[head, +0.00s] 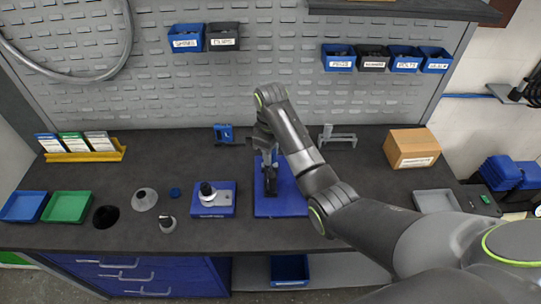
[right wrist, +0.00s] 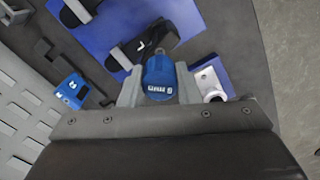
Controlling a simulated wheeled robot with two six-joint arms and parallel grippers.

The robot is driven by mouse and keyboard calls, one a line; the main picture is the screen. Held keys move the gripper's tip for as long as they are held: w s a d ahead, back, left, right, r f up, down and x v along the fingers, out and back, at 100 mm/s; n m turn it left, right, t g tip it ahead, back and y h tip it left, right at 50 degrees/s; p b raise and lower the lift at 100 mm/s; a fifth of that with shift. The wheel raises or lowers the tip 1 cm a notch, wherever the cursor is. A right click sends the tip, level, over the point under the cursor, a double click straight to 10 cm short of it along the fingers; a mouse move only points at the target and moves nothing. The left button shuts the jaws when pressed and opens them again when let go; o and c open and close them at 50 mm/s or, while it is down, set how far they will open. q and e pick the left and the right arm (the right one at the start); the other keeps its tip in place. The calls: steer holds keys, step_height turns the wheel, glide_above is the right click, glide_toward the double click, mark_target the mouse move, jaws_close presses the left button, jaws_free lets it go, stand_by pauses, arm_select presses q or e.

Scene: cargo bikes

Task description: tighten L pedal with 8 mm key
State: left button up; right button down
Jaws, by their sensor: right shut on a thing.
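My right gripper (head: 266,143) is above the blue mat (head: 290,205) in the middle of the bench. In the right wrist view its fingers (right wrist: 160,88) are shut on a blue key handle (right wrist: 159,72). The handle carries a white label ending in "mm"; its digit is too small to read surely. Beyond the handle, a dark part and a silver part (right wrist: 138,50) lie over the mat. A black upright part (head: 270,182) stands on the mat under the gripper; whether the key touches it is hidden. My left gripper is out of view.
A blue block with a silver-and-black part (head: 209,196) stands left of the mat. A blue tool (head: 223,133) lies behind. A cardboard box (head: 411,148) and grey tray (head: 436,201) are at right. Green (head: 67,207) and blue trays (head: 23,207) sit at left.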

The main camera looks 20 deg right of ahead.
stand_by(0.4)
steer(key=n, duration=0.4)
steer(key=shift+f+n, duration=0.1)
steer(key=shift+n, duration=1.1)
steer(key=n, duration=0.3)
steer(key=shift+w+r, duration=0.1)
steer(key=shift+r, duration=0.6)
steer(key=shift+n, duration=0.3)
